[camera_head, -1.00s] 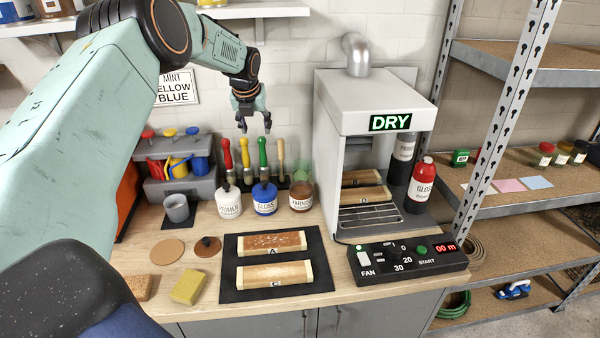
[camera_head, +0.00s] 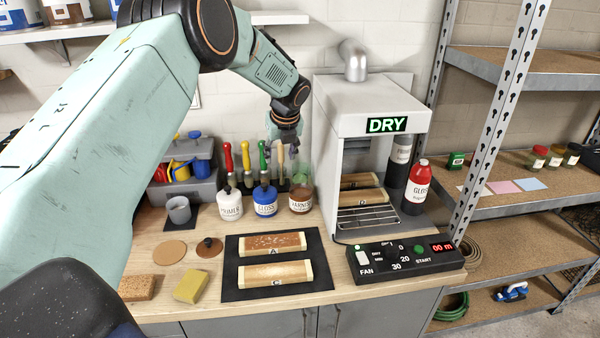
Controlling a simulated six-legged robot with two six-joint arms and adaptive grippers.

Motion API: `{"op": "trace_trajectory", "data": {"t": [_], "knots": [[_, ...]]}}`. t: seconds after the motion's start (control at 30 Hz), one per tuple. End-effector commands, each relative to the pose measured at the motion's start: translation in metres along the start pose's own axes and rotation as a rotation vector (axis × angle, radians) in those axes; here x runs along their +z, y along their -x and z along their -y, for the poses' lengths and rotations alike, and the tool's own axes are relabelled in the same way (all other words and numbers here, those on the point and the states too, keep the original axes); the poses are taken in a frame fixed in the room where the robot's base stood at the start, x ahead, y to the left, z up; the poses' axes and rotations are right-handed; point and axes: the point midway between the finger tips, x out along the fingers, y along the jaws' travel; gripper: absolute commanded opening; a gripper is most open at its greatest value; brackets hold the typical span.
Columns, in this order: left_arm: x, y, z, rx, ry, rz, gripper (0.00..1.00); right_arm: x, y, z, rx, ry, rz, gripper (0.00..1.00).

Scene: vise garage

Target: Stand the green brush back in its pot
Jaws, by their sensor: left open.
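The green brush (camera_head: 262,156) stands upright at the back of the bench, its green handle showing behind the blue GLOSS jar (camera_head: 265,201). Its lower end is hidden, so I cannot tell what it stands in. A see-through greenish shape (camera_head: 302,170) shows behind the VARNISH jar (camera_head: 300,199); I cannot tell if it is a pot. My left gripper (camera_head: 282,148) is open, pointing down at the bare-wood handle (camera_head: 280,160), just right of the green brush. From this view I cannot tell whether it touches either handle. My right gripper is out of view.
A red handle (camera_head: 228,157) and a yellow handle (camera_head: 246,160) stand left of the green brush. The PRIMER jar (camera_head: 229,205) is in front. The drying cabinet (camera_head: 365,105) stands close on the right. A dark mat (camera_head: 230,285) holds two blocks.

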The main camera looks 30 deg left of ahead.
Motion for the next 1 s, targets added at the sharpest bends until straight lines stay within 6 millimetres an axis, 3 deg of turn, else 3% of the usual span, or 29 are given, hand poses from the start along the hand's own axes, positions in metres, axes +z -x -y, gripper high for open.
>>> {"op": "trace_trajectory", "data": {"t": [0.6, 1.0], "knots": [[-0.071, 0.016, 0.026, 0.148, 0.325, 0.003, 0.50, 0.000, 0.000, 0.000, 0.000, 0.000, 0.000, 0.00], [-0.079, 0.018, 0.027, 0.164, 0.365, 0.004, 0.50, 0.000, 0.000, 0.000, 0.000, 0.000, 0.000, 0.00]]}}
